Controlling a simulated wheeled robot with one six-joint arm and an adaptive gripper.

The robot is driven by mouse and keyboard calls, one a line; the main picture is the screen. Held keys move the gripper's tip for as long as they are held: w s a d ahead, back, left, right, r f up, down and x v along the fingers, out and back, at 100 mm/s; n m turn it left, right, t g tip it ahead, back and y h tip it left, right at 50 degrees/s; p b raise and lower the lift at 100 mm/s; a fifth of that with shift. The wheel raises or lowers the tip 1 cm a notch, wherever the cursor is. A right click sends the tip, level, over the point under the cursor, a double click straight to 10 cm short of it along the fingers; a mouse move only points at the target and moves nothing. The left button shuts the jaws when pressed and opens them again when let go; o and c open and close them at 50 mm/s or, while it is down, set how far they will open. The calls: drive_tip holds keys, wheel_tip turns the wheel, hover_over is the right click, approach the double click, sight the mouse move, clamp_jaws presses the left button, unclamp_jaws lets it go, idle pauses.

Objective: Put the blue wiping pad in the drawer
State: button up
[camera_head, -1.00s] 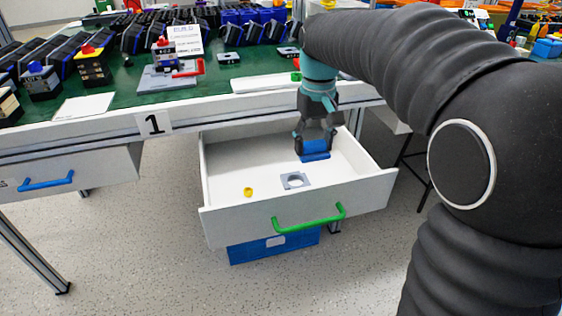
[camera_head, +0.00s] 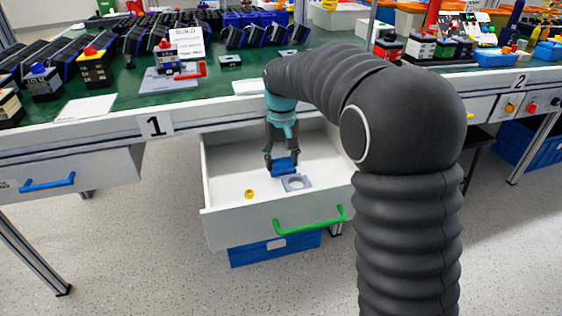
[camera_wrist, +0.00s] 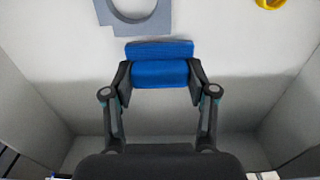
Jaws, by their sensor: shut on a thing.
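The blue wiping pad (camera_head: 284,167) is between the fingers of my gripper (camera_head: 282,160), inside the open drawer (camera_head: 262,221) with the green handle (camera_head: 310,220). In the wrist view my gripper (camera_wrist: 160,76) is shut on the pad's raised blue grip, and the flat blue base (camera_wrist: 160,49) shows beyond it. The pad is over the drawer's white floor, close to the grey plate with a round hole (camera_head: 296,183). I cannot tell whether its base touches the floor.
A small yellow ring (camera_head: 249,194) lies in the drawer's left part; it also shows in the wrist view (camera_wrist: 270,3). The drawer walls rise on both sides. The bench top (camera_head: 160,97) above is crowded with parts. A blue crate (camera_head: 256,250) stands below the drawer.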

sight(282, 160)
drive_tip(key=shift+f, duration=0.25)
drive_tip(key=shift+f, duration=0.15)
drive_tip(key=o, duration=1.1)
wheel_tip(282, 160, up, 12)
drive_tip(key=p, duration=0.1)
drive_tip(key=shift+r+p, duration=0.2)
drive_tip(key=shift+p, duration=0.15)
drive_tip(key=s+d+m+t, duration=0.1)
drive_tip(key=s+d+t, duration=0.1)
drive_tip(key=s+d, duration=0.7)
drive_tip(key=s+d+m+t, duration=0.15)
drive_tip(key=s+d, duration=0.35)
drive_tip(key=s, duration=0.8)
drive_tip(key=s+d+f+t, duration=0.1)
drive_tip(key=s+f+t, duration=0.1)
drive_tip(key=s+f, duration=0.3)
drive_tip(key=s, duration=0.3)
drive_tip(key=shift+d+f+m, duration=0.25)
drive_tip(key=shift+d+m, duration=0.1)
drive_tip(key=shift+d, duration=0.05)
